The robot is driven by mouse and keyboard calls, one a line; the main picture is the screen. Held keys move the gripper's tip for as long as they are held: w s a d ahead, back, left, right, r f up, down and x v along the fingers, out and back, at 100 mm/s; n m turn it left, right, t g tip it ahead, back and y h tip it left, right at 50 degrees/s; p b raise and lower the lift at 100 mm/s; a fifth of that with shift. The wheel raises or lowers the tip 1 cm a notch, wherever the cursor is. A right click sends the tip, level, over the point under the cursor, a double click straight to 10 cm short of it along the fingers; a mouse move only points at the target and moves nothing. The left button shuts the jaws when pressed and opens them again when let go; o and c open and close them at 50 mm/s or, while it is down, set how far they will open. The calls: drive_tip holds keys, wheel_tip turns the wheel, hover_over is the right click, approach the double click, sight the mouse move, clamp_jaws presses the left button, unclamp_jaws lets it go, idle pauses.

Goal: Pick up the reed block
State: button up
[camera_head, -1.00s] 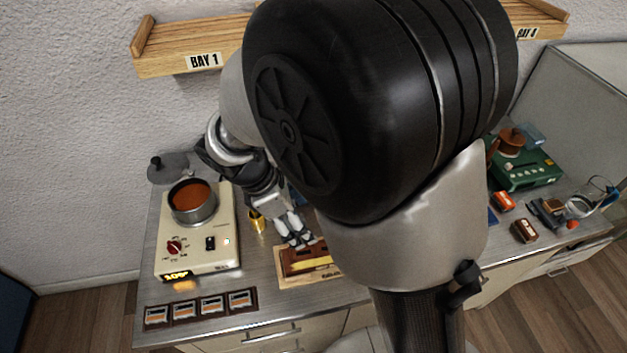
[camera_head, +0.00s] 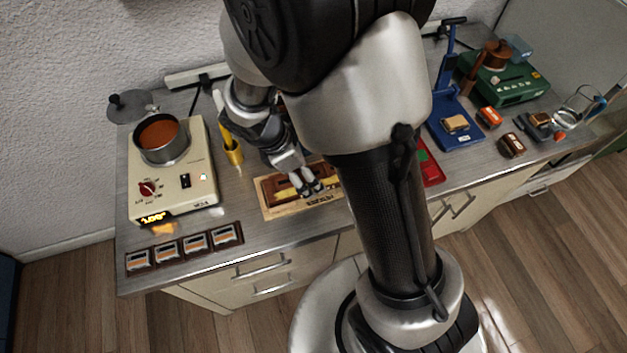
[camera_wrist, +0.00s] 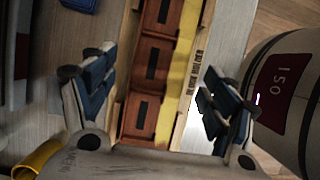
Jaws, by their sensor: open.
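A brown block with dark slots and a yellow strip along one side, which I take as the reed block, lies in a pale wooden holder (camera_head: 283,211) near the bench's front edge. In the wrist view the brown block (camera_wrist: 143,91) runs up the middle, with the yellow strip and the lettered holder rim (camera_wrist: 190,95) to its right. I cannot tell whether it is one piece or several. My gripper (camera_head: 307,183) is over the holder. In the wrist view my gripper (camera_wrist: 160,92) is open, one finger on each side of the block, and nothing is held.
A cream heater (camera_head: 190,190) with a pot (camera_head: 160,141) stands left of the holder. A yellow cup (camera_head: 234,153) is just left of my gripper. A blue stand (camera_head: 457,133) and green machine (camera_head: 508,85) are at right.

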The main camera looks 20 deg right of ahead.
drive_tip(key=x, duration=0.3)
drive_tip(key=shift+b, duration=0.4)
drive_tip(key=shift+r, duration=0.15)
drive_tip(key=shift+c, duration=0.2)
drive_tip(key=c, duration=1.3)
drive_tip(key=shift+r, duration=0.1)
